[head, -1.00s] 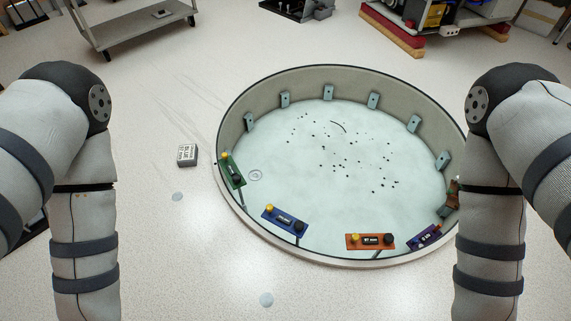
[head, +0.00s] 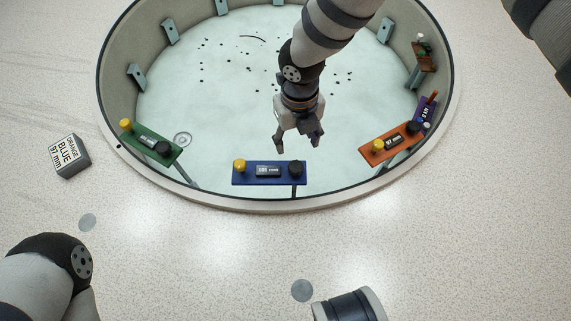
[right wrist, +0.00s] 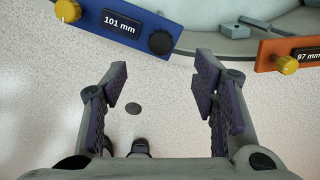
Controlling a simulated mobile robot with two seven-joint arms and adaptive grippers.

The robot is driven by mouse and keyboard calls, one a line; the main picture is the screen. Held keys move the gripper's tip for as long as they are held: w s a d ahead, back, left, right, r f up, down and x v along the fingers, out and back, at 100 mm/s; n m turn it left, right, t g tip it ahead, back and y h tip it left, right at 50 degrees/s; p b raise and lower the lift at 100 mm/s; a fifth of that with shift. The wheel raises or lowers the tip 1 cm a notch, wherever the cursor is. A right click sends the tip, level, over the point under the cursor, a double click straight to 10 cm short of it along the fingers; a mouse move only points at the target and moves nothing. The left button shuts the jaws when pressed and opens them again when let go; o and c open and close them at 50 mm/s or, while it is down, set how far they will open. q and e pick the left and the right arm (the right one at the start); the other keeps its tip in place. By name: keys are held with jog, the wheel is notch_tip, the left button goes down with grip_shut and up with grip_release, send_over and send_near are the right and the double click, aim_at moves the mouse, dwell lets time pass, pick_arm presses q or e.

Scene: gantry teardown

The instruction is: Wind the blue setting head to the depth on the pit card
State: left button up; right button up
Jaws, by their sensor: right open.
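The blue setting head (head: 256,181) sits on the near rim of the round pit. It has a yellow knob (head: 239,166) at left, a black knob (head: 297,168) at right and a display between them. In the right wrist view the blue head (right wrist: 88,27) reads 101 mm, with its black knob (right wrist: 160,42) just ahead of my fingers. My right gripper (head: 298,145) is open and empty, with its fingertips near the black knob and apart from it. The pit card (head: 70,156), a grey block left of the pit, reads ORANGE, BLUE, 97 mm. My left gripper is out of view.
A green head (head: 150,138) stands on the rim at left. An orange head (head: 378,151), reading 97 mm in the wrist view (right wrist: 309,53), and a purple one (head: 425,108) stand at right. The pit floor (head: 230,100) holds scattered dark bits. The floor in front is mostly clear.

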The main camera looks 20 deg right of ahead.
aim_at(296, 166)
notch_tip(296, 166, down, 11)
jog(key=b, duration=0.4)
jog(key=shift+s+d+f+b, duration=0.1)
jog(key=shift+s+f+b, duration=0.1)
jog(key=shift+b, duration=0.15)
jog(key=c, duration=1.2)
